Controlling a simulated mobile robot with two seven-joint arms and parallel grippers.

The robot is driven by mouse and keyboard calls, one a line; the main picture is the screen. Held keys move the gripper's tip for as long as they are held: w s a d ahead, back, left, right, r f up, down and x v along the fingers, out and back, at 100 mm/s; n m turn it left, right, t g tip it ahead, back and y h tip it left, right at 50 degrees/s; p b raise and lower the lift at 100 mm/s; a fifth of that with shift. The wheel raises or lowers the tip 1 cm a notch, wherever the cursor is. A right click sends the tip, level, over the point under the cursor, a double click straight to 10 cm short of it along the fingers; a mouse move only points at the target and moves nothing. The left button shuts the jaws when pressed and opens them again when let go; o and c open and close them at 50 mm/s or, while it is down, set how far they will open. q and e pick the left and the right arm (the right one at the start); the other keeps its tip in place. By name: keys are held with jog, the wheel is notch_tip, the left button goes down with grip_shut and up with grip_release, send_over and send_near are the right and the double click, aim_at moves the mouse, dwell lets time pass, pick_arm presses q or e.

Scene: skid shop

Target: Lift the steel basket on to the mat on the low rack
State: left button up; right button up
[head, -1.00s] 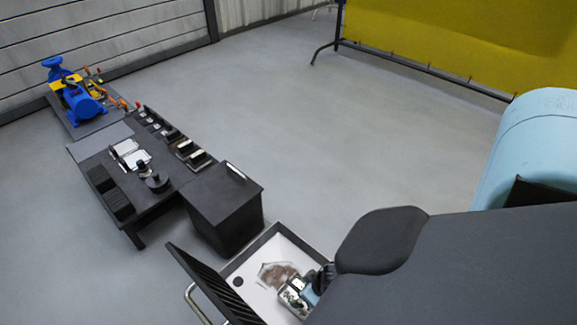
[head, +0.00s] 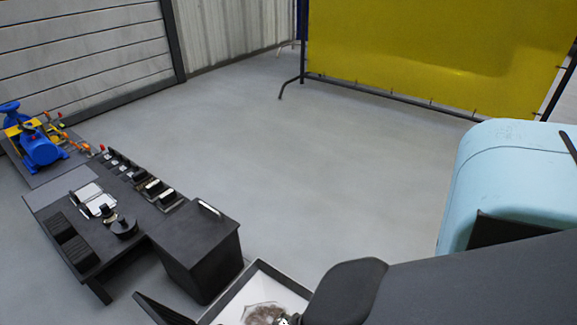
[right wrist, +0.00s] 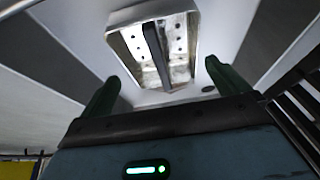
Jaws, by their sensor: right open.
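The steel basket (right wrist: 178,58) shows in the right wrist view as a shallow metal box with holes and a dark bar handle across it. It rests on a pale surface. My right gripper (right wrist: 160,88) is open, its two dark green fingers on either side below the basket in the picture, apart from the handle. My left gripper is not in view. I cannot tell which surface is the mat on the low rack.
A pale-floored tray (head: 233,293) with a dark rim lies at the bottom. A black cabinet (head: 195,250) stands beside a low dark bench (head: 140,215) with small parts. A blue pump (head: 40,150) is far left. A light blue tank (head: 490,180) stands right. The middle floor is clear.

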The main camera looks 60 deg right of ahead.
jog(key=shift+b+x, duration=2)
jog(key=shift+x, duration=0.6)
jog(key=shift+f, duration=0.25)
jog(key=c, duration=0.7)
